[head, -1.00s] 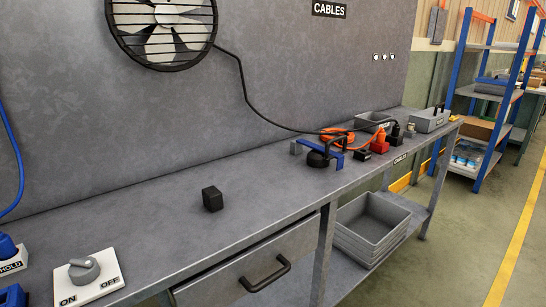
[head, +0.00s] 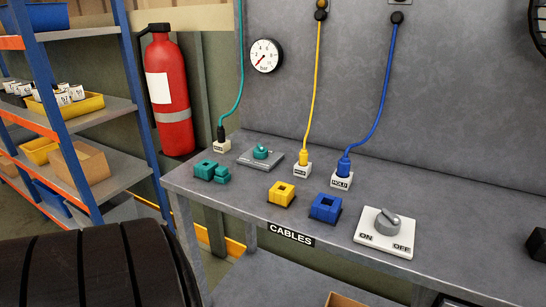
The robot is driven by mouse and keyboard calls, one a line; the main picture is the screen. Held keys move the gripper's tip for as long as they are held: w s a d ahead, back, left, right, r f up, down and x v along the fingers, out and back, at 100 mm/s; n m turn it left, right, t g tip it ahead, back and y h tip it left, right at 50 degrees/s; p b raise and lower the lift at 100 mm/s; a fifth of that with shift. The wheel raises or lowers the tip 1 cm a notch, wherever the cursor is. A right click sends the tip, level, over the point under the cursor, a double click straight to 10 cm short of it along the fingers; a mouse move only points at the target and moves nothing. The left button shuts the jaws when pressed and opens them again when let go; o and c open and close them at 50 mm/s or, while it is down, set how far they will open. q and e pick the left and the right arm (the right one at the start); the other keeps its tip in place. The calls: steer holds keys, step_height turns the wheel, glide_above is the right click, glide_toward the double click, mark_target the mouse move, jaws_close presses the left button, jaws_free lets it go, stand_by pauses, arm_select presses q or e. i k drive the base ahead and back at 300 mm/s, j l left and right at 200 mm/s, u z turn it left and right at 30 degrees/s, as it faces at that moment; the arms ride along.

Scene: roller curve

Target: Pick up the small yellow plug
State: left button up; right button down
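A small yellow plug (head: 303,158) on a yellow cable stands upright in a small white labelled holder (head: 296,171) on the grey bench (head: 455,190). Its cable rises to a black fitting (head: 321,15) on the back panel. A yellow block (head: 281,194) with a square opening lies in front of it. Neither of my grippers is in view.
A blue plug (head: 343,167) stands in a white holder right of the yellow one, behind a blue block (head: 325,208). An ON/OFF switch (head: 385,232) sits further right. Teal parts (head: 206,169) are at left. A black ribbed, tyre-like object (head: 95,265) fills the lower left.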

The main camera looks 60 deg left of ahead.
mark_target(303, 159)
steer(key=u, duration=1.6)
steer(key=i+j+z, duration=0.2)
steer(key=k+l, duration=0.1)
